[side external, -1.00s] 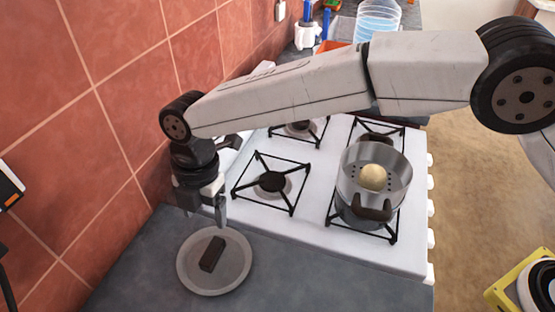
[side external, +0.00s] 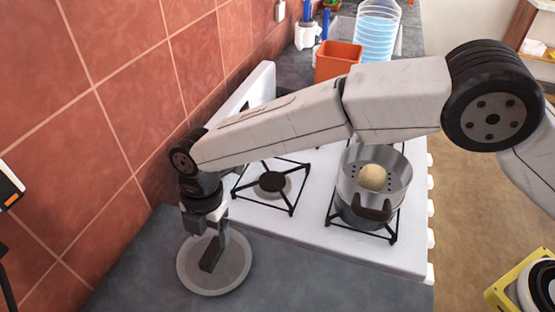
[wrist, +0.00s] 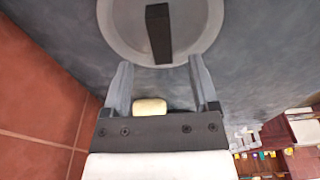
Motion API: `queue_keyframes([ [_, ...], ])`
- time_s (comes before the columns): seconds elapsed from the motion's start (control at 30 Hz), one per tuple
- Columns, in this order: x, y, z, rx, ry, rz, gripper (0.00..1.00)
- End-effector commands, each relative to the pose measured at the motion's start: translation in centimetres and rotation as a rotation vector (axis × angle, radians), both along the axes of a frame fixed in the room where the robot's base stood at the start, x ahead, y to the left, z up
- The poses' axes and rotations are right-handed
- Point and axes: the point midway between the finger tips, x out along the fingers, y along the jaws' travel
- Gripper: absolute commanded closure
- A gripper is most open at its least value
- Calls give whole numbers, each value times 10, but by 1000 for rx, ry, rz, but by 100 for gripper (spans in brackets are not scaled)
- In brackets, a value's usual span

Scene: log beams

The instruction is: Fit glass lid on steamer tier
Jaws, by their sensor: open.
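The glass lid (side external: 236,270) lies flat on the dark counter in front of the stove, a grey disc with a dark bar handle (side external: 208,258) on top. My gripper (side external: 214,250) is low over the lid, pointing down beside the handle. In the wrist view the fingers (wrist: 159,78) are apart, with the lid (wrist: 115,38) and the handle (wrist: 158,34) beyond the tips; nothing is held. The steamer tier (side external: 347,184), a metal pot with small holes, stands on the right front burner with a pale round bun (side external: 373,177) inside and a brown handle.
The white stove (side external: 310,230) has black burner grates (side external: 290,203). A red tiled wall (side external: 125,110) rises close at the left. The counter right of the lid is clear.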

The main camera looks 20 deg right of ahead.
Motion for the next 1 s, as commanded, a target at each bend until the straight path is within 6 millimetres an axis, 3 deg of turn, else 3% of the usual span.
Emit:
queue_keyframes([
  [0.43, -6, 4, -45, -1, 2, 1, 24],
  [1.0, -6, 5, -48, 1, 1, 1, 24],
])
